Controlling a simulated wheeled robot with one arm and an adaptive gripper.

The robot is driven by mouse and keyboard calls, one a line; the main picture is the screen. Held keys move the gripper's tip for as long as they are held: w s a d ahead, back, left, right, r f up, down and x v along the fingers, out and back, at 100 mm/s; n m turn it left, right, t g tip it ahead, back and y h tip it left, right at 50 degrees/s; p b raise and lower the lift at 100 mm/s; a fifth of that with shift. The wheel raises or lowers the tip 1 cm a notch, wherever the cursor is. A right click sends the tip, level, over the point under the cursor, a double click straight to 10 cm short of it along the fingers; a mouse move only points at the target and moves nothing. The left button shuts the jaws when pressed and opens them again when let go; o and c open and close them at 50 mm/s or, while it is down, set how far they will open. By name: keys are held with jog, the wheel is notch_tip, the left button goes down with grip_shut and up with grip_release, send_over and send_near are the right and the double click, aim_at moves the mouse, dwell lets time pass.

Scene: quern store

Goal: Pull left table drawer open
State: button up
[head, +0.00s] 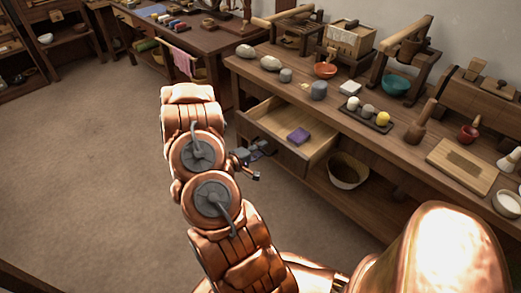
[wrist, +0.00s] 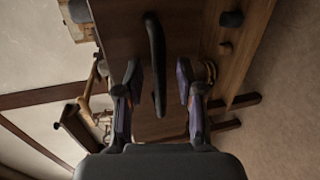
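The left table drawer (head: 268,120) is pulled out from the left end of the long wooden table (head: 345,120), and its inside shows. A purple block-like thing (head: 298,136) lies in it. My gripper (head: 258,153) is at the front of the drawer, partly hidden by my arm in the head view. In the wrist view, a dark bar handle (wrist: 155,65) on the brown drawer front (wrist: 185,22) lies between the two fingers of my gripper (wrist: 159,85). The fingers are apart, with gaps on both sides of the handle.
A woven basket (head: 347,170) stands on the shelf below the drawer. The table top holds stones, a dark tray (head: 368,119), bowls and wooden querns. Another table (head: 205,40) stands behind at the left. The floor (head: 90,150) left of my arm is clear.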

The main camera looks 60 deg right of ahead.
jog(key=v, duration=1.2)
dwell(0.3)
dwell(0.5)
